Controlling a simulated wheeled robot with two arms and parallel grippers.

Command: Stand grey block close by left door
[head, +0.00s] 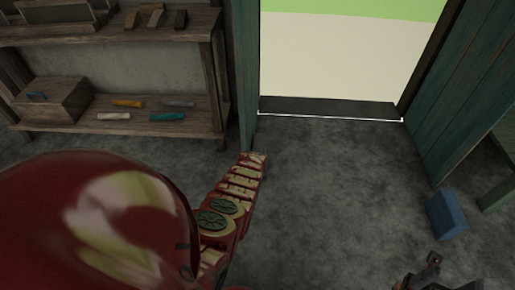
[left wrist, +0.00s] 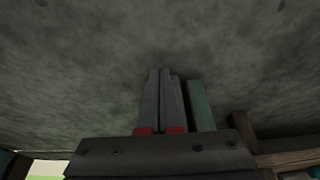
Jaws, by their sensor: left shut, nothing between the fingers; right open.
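The left door (head: 243,75) is a teal plank panel at the left side of the open doorway. My red and gold left arm reaches up to its lower edge in the head view, and its fingertips are hidden there. In the left wrist view my left gripper (left wrist: 161,100) is shut and empty, with a teal upright (left wrist: 201,105) just to its right. A narrow grey shape sits right beside the fingers; I cannot tell if it is the grey block. No grey block shows clearly on the floor. My right gripper (head: 432,262) is open at the lower right.
A blue block (head: 447,213) is on the floor near the right door (head: 465,85). A wooden shelf (head: 70,132) at the left holds a box (head: 55,101) and several coloured pieces. The floor in front of the doorway sill (head: 328,106) is clear.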

